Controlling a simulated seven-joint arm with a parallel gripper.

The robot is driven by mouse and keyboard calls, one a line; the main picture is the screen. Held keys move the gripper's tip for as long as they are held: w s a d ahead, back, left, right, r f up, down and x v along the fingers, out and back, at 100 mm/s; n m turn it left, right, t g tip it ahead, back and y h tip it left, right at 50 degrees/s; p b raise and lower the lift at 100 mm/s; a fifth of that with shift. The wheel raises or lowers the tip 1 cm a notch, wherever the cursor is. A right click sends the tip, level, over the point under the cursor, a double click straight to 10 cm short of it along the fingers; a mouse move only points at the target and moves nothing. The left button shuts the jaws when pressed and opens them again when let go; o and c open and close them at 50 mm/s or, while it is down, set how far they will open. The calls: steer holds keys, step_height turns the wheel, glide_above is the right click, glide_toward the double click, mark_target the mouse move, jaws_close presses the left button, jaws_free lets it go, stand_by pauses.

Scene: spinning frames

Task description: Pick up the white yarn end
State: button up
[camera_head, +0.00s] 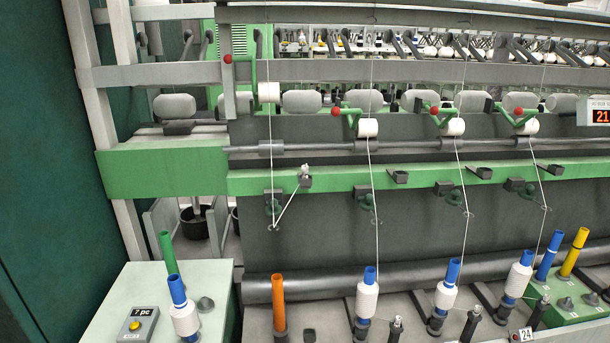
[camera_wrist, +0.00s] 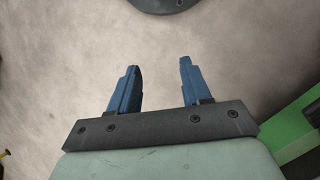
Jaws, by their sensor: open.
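A white yarn (camera_head: 271,150) hangs from the leftmost white roll (camera_head: 269,92) on the green spinning frame. It runs down to a guide near the lower front, then slants up right to a small dark holder (camera_head: 306,182). A small white tuft (camera_head: 305,170), which looks like the yarn end, sits at the top of that holder. My gripper (camera_wrist: 160,66) shows in the wrist view with its two blue fingers apart and nothing between them. It is not visible in the head view, and no yarn shows in the wrist view.
An orange tube (camera_head: 279,303) stands below the leftmost yarn. White-wound blue bobbins (camera_head: 367,299) stand to its right with taut yarns above. A pale box (camera_head: 128,290) at lower left carries a bobbin (camera_head: 185,318). The wrist view shows bare mottled grey floor (camera_wrist: 60,70) and a green surface (camera_wrist: 295,130).

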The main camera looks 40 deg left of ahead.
steer(key=w+a+r+t+h, duration=0.1)
steer(key=w+a+r+t, duration=0.2)
steer(key=w+a+r, duration=0.95)
steer(key=n+t+y, duration=0.5)
steer(key=n+y, duration=0.1)
steer(key=n, duration=0.2)
glide_toward(305, 166)
steer(key=shift+x, duration=4.5)
steer(key=shift+s, duration=0.1)
